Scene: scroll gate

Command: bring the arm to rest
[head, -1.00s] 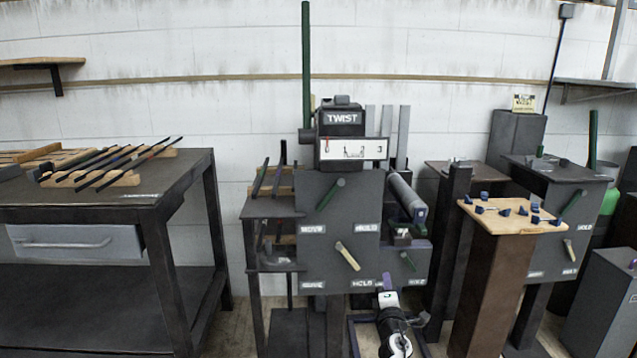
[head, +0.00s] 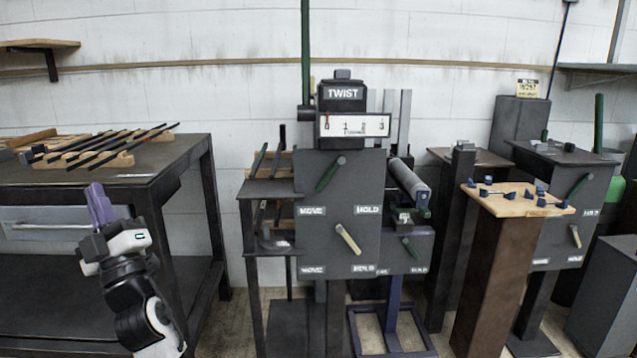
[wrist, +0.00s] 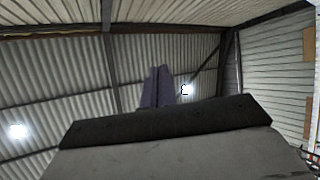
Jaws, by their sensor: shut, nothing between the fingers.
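My gripper (head: 100,205) is at the lower left of the head view, in front of the workbench with the drawer. Its purple fingers point up and lie together, with nothing between them. In the wrist view the fingers (wrist: 157,88) stand upright and close together against the corrugated ceiling. My gripper touches nothing that I can see. The grey machine marked TWIST (head: 340,210) stands to the right of my arm, apart from it. Its green lever (head: 330,174) and its tan lever (head: 348,239) are both tilted.
The workbench (head: 180,165) behind my gripper carries several dark rods (head: 110,148) on wooden racks. A brown pedestal (head: 497,275) with small blue pieces on its wooden top stands at the right. A grey cabinet (head: 606,295) is at the far right.

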